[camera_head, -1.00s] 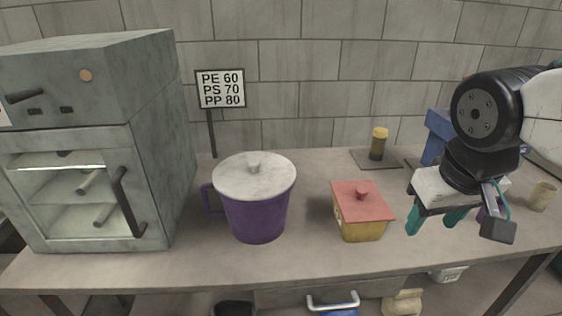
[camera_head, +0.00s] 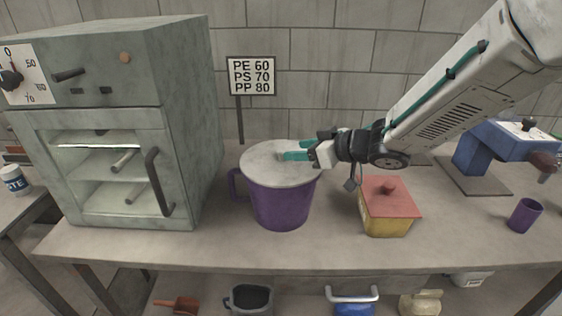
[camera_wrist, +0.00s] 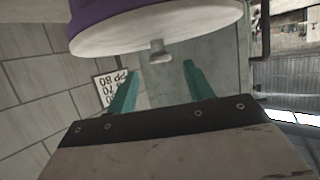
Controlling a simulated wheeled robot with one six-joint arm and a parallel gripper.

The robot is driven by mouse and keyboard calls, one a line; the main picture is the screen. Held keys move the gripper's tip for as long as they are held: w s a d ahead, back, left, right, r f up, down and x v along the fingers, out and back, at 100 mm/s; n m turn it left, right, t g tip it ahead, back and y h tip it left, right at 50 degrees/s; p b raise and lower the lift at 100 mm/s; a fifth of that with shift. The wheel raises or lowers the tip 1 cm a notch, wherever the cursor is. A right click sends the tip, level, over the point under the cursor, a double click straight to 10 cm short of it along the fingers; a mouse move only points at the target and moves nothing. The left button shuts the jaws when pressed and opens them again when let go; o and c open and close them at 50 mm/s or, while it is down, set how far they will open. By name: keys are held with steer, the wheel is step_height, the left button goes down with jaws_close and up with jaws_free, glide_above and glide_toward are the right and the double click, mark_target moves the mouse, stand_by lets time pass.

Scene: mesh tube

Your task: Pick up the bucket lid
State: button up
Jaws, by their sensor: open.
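The bucket lid (camera_head: 262,164) is a pale grey-white disc lying on top of the purple bucket (camera_head: 281,204), which stands on the table. In the wrist view the lid (camera_wrist: 190,30) shows edge-on, with its small knob (camera_wrist: 159,52) standing out from it. My gripper (camera_head: 284,155) has teal fingers and reaches in from the right, just over the lid near its knob. In the wrist view my gripper (camera_wrist: 160,75) is open, and the knob lies ahead, between the two fingertips in the picture. In the head view the fingers partly hide the knob.
A grey oven (camera_head: 110,130) stands left of the bucket. A sign on a post (camera_head: 251,77) stands behind it. A yellow box with a red lid (camera_head: 389,210) sits right of the bucket, below my arm. A purple cup (camera_head: 525,215) and a blue machine (camera_head: 490,145) are farther right.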

mark_target(284, 150)
steer(key=x, duration=0.6)
steer(key=shift+w+a+f, duration=0.1)
steer(key=shift+a, duration=0.05)
steer(key=c, duration=1.1)
